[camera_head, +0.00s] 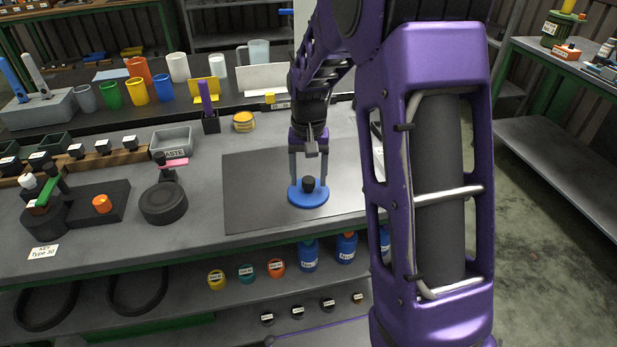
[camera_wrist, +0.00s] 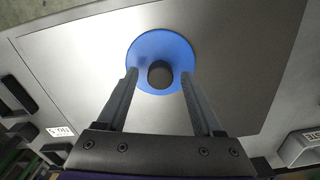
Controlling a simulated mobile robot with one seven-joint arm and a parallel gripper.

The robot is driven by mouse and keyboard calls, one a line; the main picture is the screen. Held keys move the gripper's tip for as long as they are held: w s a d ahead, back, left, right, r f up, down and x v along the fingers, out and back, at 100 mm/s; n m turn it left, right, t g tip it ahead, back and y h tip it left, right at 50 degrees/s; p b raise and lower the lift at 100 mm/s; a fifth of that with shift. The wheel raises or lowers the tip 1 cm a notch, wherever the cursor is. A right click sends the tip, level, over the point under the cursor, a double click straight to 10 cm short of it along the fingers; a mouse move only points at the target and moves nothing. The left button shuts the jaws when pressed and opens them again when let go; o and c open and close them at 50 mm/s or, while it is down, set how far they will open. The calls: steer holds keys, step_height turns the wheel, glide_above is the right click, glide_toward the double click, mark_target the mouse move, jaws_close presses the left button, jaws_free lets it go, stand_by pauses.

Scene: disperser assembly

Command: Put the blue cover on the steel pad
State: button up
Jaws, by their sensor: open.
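The blue cover (camera_head: 308,200) is a flat blue disc with a black knob on top. It lies flat on the steel pad (camera_head: 255,200), a grey metal sheet on the workbench, toward the pad's right part in the head view. My gripper (camera_head: 308,183) points down over the cover. In the wrist view its open fingers (camera_wrist: 158,80) stand on either side of the black knob, with gaps between them and the knob. The cover (camera_wrist: 148,48) shows whole except where the fingertips overlap its lower edge. The steel pad (camera_wrist: 85,60) spreads around it.
A grey waste bin (camera_head: 172,141) stands left behind the pad. A round black base (camera_head: 163,203) and a black fixture with an orange knob (camera_head: 102,204) are at left. Colored cups line the back. Blue bottles (camera_head: 346,248) stand on the shelf below.

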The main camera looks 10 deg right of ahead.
mark_target(308, 179)
step_height(308, 179, up, 11)
steer(key=p, duration=0.1)
steer(key=shift+r+p, duration=0.15)
steer(key=shift+p, duration=0.2)
